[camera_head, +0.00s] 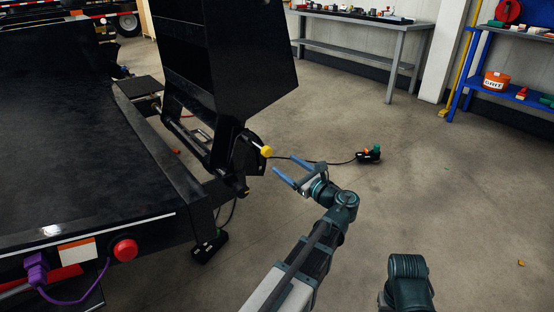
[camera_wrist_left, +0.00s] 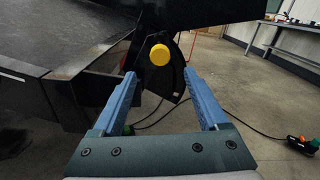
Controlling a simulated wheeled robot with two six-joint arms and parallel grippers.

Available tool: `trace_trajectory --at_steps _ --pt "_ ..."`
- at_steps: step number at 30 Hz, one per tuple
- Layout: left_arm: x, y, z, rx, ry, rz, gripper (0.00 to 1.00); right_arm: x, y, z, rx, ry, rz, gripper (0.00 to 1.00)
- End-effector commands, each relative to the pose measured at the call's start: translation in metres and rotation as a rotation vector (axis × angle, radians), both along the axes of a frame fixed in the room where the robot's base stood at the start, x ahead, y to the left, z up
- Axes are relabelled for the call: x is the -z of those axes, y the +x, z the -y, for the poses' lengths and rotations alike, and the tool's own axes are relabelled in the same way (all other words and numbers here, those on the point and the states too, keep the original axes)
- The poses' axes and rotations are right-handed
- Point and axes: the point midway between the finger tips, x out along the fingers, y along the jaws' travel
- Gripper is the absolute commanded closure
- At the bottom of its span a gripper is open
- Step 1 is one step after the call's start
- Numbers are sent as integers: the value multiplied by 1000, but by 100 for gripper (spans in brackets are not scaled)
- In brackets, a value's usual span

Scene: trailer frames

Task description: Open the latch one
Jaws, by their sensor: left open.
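The latch shows as a yellow knob (camera_head: 266,151) on a black bracket at the lower corner of the trailer's upright black ramp (camera_head: 230,60). My left gripper (camera_head: 283,163) is open and empty, with its two blue fingers pointing toward the knob from the right. In the left wrist view the yellow knob (camera_wrist_left: 159,54) lies ahead, just beyond and between the open fingertips (camera_wrist_left: 160,74). They look apart from it. The latch mechanism behind the knob is mostly dark and hard to make out. My right gripper is not in view.
A cabled pendant (camera_head: 369,154) lies on the floor. A workbench (camera_head: 360,20) stands behind.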

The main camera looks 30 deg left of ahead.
Motion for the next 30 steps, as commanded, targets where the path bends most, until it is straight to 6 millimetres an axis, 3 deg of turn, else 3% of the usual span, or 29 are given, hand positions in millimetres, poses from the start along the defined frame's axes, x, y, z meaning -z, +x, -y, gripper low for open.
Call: trace_trajectory --at_steps 3,9,26,30 --pt "0 -7 17 2 -1 0 24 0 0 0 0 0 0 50" --pt "0 -12 29 0 0 0 24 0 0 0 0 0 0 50" --pt "0 -13 31 -1 -7 4 24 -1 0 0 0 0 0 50" --pt "8 -25 38 -13 -150 76 24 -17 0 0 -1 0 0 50"
